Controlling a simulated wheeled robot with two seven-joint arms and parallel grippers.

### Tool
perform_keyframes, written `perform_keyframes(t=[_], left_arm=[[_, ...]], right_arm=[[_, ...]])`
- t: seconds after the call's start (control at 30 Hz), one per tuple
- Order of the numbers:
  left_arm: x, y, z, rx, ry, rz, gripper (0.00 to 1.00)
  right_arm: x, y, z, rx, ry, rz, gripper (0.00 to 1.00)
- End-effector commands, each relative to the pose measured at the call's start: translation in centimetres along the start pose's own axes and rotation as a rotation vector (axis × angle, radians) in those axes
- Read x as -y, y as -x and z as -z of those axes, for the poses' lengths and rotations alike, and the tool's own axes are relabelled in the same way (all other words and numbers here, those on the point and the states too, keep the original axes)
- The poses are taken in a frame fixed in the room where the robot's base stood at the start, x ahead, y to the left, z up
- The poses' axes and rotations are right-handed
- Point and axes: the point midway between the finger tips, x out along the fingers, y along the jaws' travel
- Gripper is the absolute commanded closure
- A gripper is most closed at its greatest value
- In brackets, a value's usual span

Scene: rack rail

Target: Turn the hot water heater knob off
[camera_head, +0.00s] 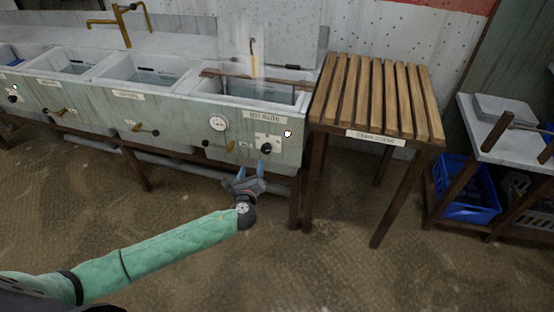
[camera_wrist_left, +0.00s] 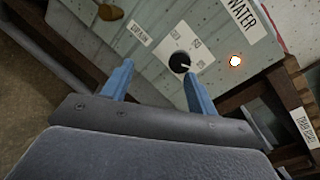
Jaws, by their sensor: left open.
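The heater knob (camera_head: 266,148) is a round black dial with a white pointer line, on a pale plate on the front of the right-hand sink marked hot water. In the left wrist view the knob (camera_wrist_left: 180,62) shows between and beyond the fingertips, nearer the right finger, with its pointer slanting to the lower right toward one of several printed labels. A small lit lamp (camera_head: 288,133) glows right of the knob. My left gripper (camera_head: 252,172) is open and empty, just below and in front of the knob; its blue fingers (camera_wrist_left: 158,80) appear apart from it. My right gripper is not in view.
A wooden slatted drain rack (camera_head: 375,90) stands close to the right. A blue crate (camera_head: 465,190) is farther right. The floor in front is clear.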

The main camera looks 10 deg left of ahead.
Motion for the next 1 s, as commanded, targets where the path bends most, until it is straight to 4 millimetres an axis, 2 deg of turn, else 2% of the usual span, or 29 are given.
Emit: perform_keyframes(t=[0.13,0.33,0.57,1.0], left_arm=[[1.7,-0.1,0.3,0.004,-0.237,0.102,0.41],[2.7,0.1,0.8,-0.004,-0.429,0.157,0.41],[2.8,-0.9,0.7,0.001,-0.476,0.156,0.41],[3.6,-6.6,0.9,0.001,-0.473,0.155,0.41]], right_arm=[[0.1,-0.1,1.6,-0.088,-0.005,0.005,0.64],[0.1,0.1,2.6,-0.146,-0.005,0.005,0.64],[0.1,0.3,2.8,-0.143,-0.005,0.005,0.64],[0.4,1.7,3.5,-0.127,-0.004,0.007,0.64]])
